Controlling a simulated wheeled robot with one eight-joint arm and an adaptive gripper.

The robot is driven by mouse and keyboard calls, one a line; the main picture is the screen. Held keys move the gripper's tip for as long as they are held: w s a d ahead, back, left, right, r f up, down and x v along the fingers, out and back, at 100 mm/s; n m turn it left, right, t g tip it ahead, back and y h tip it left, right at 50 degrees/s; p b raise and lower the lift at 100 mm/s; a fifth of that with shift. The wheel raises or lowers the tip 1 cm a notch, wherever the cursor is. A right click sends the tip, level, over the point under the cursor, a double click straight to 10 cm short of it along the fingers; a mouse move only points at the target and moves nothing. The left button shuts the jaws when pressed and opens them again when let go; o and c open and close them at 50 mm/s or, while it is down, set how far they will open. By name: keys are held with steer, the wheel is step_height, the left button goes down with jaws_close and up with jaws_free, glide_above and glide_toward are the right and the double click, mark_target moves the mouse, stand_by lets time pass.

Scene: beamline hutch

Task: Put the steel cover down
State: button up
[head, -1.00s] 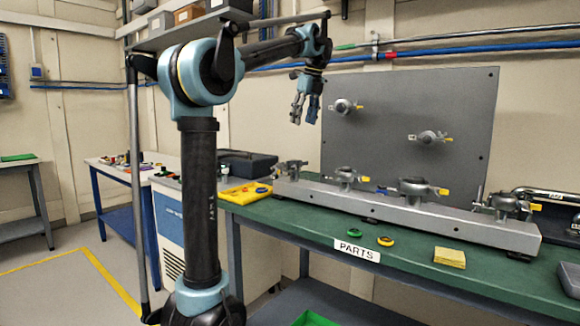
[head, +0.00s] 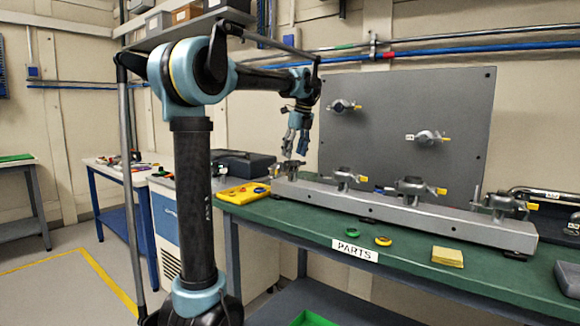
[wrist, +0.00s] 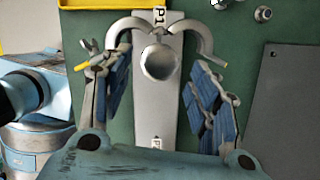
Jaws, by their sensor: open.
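My gripper (head: 296,150) is open, pointing down just above the leftmost station of the grey rail (head: 400,210). In the wrist view its two blue-padded fingers (wrist: 150,72) stand apart, with nothing held between them. A round, shiny steel piece (wrist: 159,62) sits on the rail by the P1 label, below and between the fingers and apart from them. It looks like the steel cover, but I cannot tell for sure. Two curved clamp arms (wrist: 205,35) stand spread open beyond it. In the head view the leftmost clamp (head: 291,167) is small and partly blurred.
More clamps stand along the rail to the right, including one at mid-rail (head: 411,187). A grey upright panel (head: 400,130) rises behind. A yellow tray (head: 243,194) lies left of the rail. Green and yellow rings and a yellow pad (head: 447,257) lie in front.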

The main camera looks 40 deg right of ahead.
mark_target(293, 163)
steer(key=shift+x, duration=1.55)
steer(key=c, duration=1)
